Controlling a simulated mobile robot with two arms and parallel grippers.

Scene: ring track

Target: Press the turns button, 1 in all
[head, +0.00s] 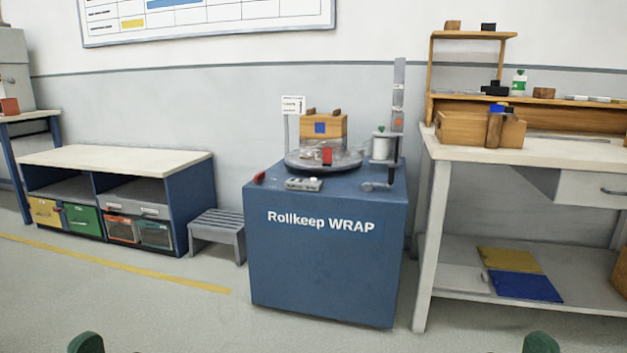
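A blue wrapping machine (325,260) lettered "Rollkeep WRAP" stands on the floor ahead in the head view. A small grey control panel (304,184) lies at the front of its top; its buttons are too small to tell apart, so I cannot pick out the turns button. A small red piece (259,178) sits at the top's left edge. A round turntable (300,163) carries a wooden box (323,128) with a blue square. Neither gripper is recognisable; only two green rounded parts, apparently of my arms, show at the bottom edge, well short of the machine.
A film roll (382,145) stands beside a grey mast (398,95). A grey step stool (217,236) and a low shelf unit (110,160) are left of the machine. A workbench (560,155) is close on its right. The floor in front is clear.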

